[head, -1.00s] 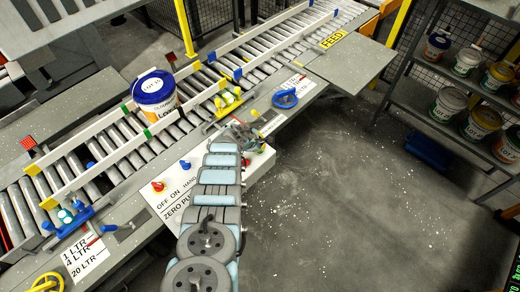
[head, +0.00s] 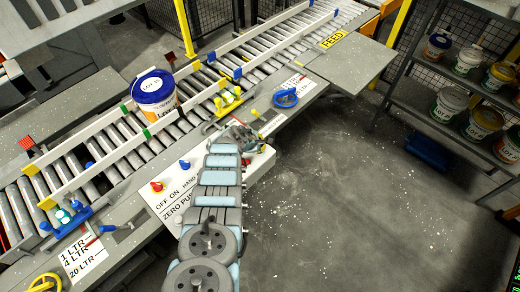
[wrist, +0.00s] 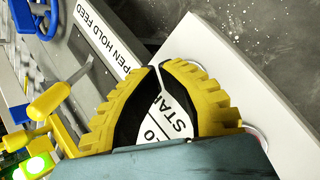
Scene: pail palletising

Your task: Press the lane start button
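My gripper (head: 243,137) is over the right end of the white control box (head: 262,162) beside the roller lane. In the wrist view its yellow ribbed fingers (wrist: 157,68) come together at the tips, with nothing seen between them but white label. Part of a "STAR…" label (wrist: 172,118) shows between the fingers. No start button can be made out clearly. A round rim (wrist: 257,134) shows partly behind the right finger, and the rest of it is hidden. I cannot tell whether the fingers touch anything.
A white pail with a blue lid (head: 154,97) stands on the rollers. A red knob (head: 157,186) and a blue knob (head: 184,164) are left of my gripper. A yellow lever (wrist: 50,100) is close by in the wrist view.

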